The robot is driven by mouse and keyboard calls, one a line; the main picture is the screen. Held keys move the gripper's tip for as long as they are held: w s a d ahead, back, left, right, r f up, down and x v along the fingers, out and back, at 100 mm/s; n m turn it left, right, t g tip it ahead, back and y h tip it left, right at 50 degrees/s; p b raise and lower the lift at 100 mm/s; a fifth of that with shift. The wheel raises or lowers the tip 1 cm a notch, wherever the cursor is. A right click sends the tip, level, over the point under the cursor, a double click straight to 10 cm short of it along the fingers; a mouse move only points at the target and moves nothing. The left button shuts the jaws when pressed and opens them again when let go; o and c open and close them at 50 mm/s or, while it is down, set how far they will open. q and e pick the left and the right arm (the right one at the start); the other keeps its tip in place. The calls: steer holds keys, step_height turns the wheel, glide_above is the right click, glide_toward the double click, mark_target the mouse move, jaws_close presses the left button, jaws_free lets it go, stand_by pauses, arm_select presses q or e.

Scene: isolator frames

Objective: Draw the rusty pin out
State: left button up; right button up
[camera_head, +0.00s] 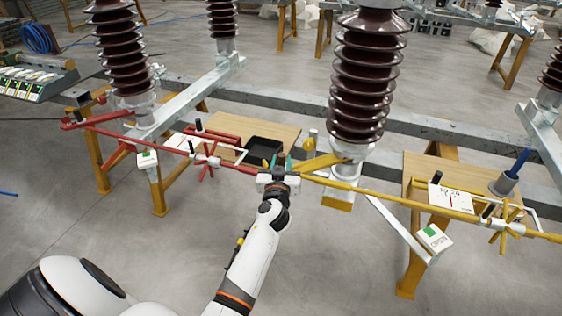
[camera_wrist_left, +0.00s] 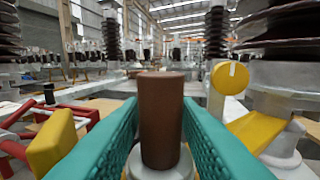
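The rusty pin (camera_wrist_left: 161,120) is a plain brown upright cylinder in the left wrist view. It stands in a grey round socket (camera_wrist_left: 160,172). My left gripper (camera_wrist_left: 160,110) has its teal fingers on either side of the pin, with what looks like a narrow gap at each side, so it seems open around it. In the head view my left gripper (camera_head: 281,163) is at the middle, where the red and yellow bars meet; I cannot make out the pin there. My right gripper is not in view.
Brown ribbed insulators (camera_head: 368,75) rise close behind and beside the gripper. A yellow bar (camera_head: 400,199) runs right and a red bar (camera_head: 165,142) left. A black tray (camera_head: 264,149) sits on a wooden table (camera_head: 240,126). A yellow plate (camera_wrist_left: 258,128) lies close right.

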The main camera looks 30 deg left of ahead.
arm_select(q)
steer(key=shift+s+r, duration=0.1)
jaws_close()
steer(key=shift+r+p, duration=2.7)
steer(key=shift+r, duration=0.6)
